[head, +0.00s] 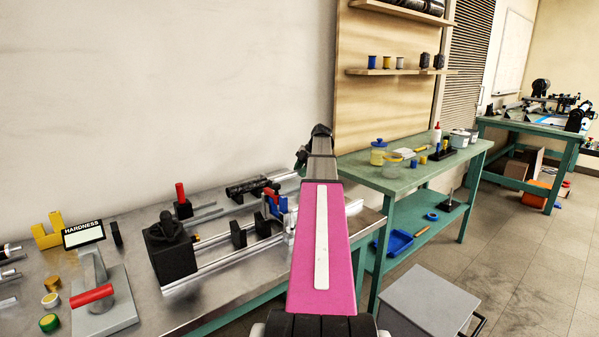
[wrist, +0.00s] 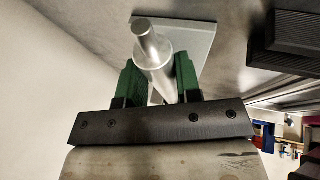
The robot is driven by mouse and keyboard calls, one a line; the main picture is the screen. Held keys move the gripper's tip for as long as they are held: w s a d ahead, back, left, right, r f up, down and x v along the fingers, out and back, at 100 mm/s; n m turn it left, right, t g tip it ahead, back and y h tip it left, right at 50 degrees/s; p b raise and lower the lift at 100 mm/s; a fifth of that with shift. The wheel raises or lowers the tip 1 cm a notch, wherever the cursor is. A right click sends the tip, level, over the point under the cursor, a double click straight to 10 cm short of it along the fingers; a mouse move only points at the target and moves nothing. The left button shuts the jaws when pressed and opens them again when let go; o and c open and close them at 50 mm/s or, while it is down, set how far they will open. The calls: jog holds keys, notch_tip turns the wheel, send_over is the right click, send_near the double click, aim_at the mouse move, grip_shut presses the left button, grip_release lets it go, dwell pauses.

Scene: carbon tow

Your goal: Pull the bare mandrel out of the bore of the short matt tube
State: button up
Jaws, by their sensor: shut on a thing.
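In the wrist view, my gripper (wrist: 158,76) has its two green fingers on either side of a smooth silver rod, the bare mandrel (wrist: 155,68), and is shut on it. No tube shows around the visible part of the mandrel. In the head view, my pink arm hides the gripper and mandrel. A dark tube (head: 246,187) lies at the back of the metal bench; I cannot tell whether it is the short matt tube.
A railed fixture (head: 235,255) with black blocks runs along the bench, left of my arm. A hardness stand (head: 100,295) with a red handle is at the front left. A green table (head: 415,180) with pots stands to the right. A pale plate (wrist: 195,45) lies behind the mandrel.

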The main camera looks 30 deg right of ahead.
jog(key=shift+w+d, duration=0.2)
jog(key=shift+d, duration=1.15)
jog(key=shift+d, duration=0.2)
jog(key=shift+w+d, duration=0.2)
jog(key=shift+d, duration=1.2)
jog(key=shift+w+d, duration=0.2)
jog(key=shift+d, duration=1.3)
jog(key=shift+d, duration=0.1)
jog(key=shift+w+d, duration=0.2)
jog(key=shift+d, duration=1.2)
